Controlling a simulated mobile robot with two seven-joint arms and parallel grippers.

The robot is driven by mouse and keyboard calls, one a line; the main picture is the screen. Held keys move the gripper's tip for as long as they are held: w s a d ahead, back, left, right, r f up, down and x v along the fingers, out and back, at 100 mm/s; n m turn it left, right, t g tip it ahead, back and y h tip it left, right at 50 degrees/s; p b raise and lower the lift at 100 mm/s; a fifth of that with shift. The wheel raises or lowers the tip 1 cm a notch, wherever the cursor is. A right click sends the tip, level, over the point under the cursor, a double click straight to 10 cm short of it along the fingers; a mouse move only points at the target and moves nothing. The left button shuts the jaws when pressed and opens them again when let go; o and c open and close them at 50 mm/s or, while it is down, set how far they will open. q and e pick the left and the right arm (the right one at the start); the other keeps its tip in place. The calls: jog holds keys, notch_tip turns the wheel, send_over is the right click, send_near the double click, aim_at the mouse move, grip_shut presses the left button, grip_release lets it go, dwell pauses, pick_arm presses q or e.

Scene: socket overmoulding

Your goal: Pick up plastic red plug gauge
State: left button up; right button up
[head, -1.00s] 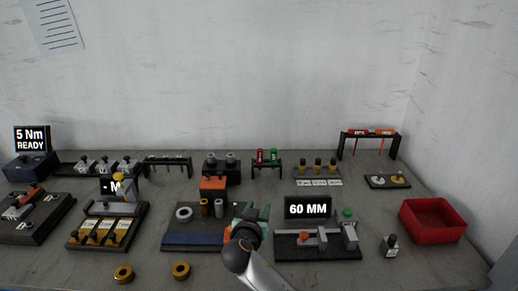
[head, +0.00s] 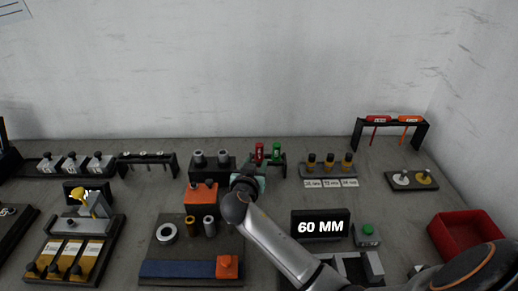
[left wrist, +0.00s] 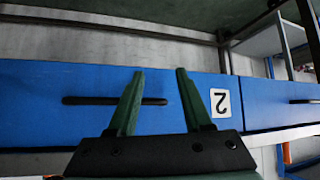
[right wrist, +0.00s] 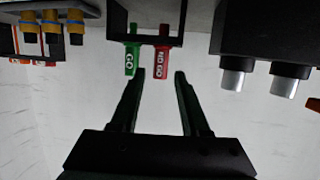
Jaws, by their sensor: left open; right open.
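The red plug gauge (head: 259,151), marked NO GO, stands in a small black holder (head: 282,162) beside the green gauge (head: 276,150), marked GO. In the right wrist view the red gauge (right wrist: 162,60) lies just beyond the gap between my right fingertips, and the green gauge (right wrist: 131,60) is beyond the left fingertip. My right gripper (right wrist: 160,75) is open and empty; in the head view it is just in front of the holder, partly hidden by my wrist. My left gripper (left wrist: 156,72) is open and empty, facing a blue panel, and is outside the head view.
A black block with two grey cylinders (head: 211,165) stands left of the holder. A row of yellow-and-black plugs (head: 329,163) stands to its right. An orange block (head: 202,194) is near my right wrist. A 60 MM display (head: 320,226) and red bin (head: 468,240) stand further right.

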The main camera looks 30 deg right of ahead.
aim_at(260, 155)
jog(key=x, duration=0.6)
jog(key=shift+w+d, duration=0.25)
jog(key=shift+a+f+x, duration=0.1)
jog(key=shift+x, duration=1.15)
jog(key=shift+a+f+x, duration=0.15)
jog(key=shift+x, duration=1.05)
jog(key=shift+w, duration=0.1)
grip_shut()
